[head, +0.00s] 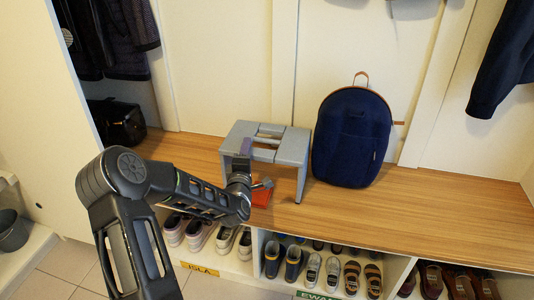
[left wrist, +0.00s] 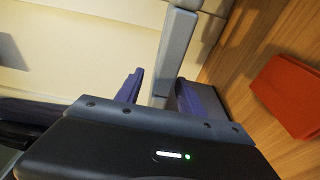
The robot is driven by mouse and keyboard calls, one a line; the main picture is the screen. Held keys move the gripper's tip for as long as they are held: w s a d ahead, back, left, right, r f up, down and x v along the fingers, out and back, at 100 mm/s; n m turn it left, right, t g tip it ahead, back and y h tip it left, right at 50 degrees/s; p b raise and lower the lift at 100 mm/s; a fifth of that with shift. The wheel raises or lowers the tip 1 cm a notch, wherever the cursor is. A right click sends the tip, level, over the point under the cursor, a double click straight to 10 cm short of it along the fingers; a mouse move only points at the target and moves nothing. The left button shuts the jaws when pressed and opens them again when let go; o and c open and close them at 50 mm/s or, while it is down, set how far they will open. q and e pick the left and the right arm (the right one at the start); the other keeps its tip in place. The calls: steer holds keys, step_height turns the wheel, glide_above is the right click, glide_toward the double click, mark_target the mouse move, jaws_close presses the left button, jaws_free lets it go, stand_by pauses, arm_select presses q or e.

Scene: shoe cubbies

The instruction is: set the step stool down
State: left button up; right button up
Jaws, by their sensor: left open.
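The grey step stool (head: 291,150) is upright on the wooden bench, left of the backpack, with its slotted top facing up. My left gripper (head: 243,158) is at the stool's front left side and covers part of it. In the left wrist view a grey bar of the stool (left wrist: 178,45) runs down between the two fingers of my left gripper (left wrist: 163,85). The fingers are open, one on each side of the bar; whether either touches it I cannot tell. My right gripper is not in view.
The bench (head: 430,208) is bare to the right of the blue backpack (head: 352,137). A red item (head: 262,195) lies under the stool's front. Below are cubbies with several pairs of shoes (head: 293,263). A black bag (head: 118,122) is at the back left.

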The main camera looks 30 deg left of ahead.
arm_select(q)
steer(key=b+x, duration=0.1)
steer(key=x, duration=0.4)
steer(key=shift+s, duration=0.1)
steer(key=shift+c, duration=0.2)
jaws_close()
stand_by(0.5)
stand_by(0.9)
steer(key=shift+r, duration=0.15)
